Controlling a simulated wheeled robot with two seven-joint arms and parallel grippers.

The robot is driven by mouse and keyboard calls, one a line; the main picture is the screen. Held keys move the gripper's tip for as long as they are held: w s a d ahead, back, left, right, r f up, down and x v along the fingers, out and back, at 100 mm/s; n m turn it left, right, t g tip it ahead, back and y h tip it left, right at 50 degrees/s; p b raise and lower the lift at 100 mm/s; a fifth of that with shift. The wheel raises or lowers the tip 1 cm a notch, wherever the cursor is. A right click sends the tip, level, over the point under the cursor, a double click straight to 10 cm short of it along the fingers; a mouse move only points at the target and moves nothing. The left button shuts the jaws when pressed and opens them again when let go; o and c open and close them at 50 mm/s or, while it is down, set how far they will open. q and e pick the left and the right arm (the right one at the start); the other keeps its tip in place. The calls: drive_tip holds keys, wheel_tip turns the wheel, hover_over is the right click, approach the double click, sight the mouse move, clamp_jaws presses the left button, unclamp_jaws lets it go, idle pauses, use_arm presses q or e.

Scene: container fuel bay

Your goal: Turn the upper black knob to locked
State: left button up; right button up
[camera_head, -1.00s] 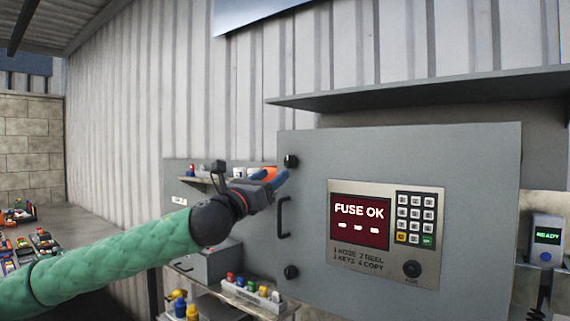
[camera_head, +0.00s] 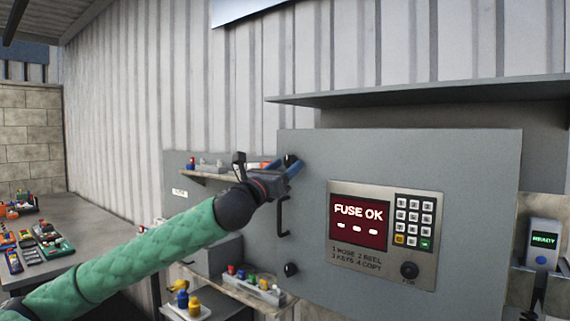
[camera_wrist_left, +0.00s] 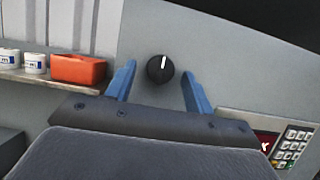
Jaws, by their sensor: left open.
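The upper black knob (camera_head: 291,160) sits near the top left corner of the grey cabinet door (camera_head: 470,165). In the left wrist view the knob (camera_wrist_left: 160,69) is round, with a white pointer line standing almost upright. My left gripper (camera_head: 289,168) is at the knob in the head view, its blue fingers apart. In the wrist view the open fingers (camera_wrist_left: 158,82) stand on either side of the knob, with gaps on both sides. The lower black knob (camera_head: 291,269) is below the black door handle (camera_head: 283,217). My right gripper is not in view.
A panel with a red screen reading FUSE OK (camera_head: 360,222) and a keypad (camera_head: 414,222) is on the door. A grey ledge (camera_head: 420,90) juts out above. An orange bin (camera_wrist_left: 78,69) and white cups stand on a shelf at the left.

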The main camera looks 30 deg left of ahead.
use_arm(q)
drive_tip(key=shift+w, duration=0.15)
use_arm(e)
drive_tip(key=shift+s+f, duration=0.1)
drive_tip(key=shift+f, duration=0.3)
use_arm(q)
drive_tip(key=c, duration=1)
drive_tip(key=shift+r, duration=0.1)
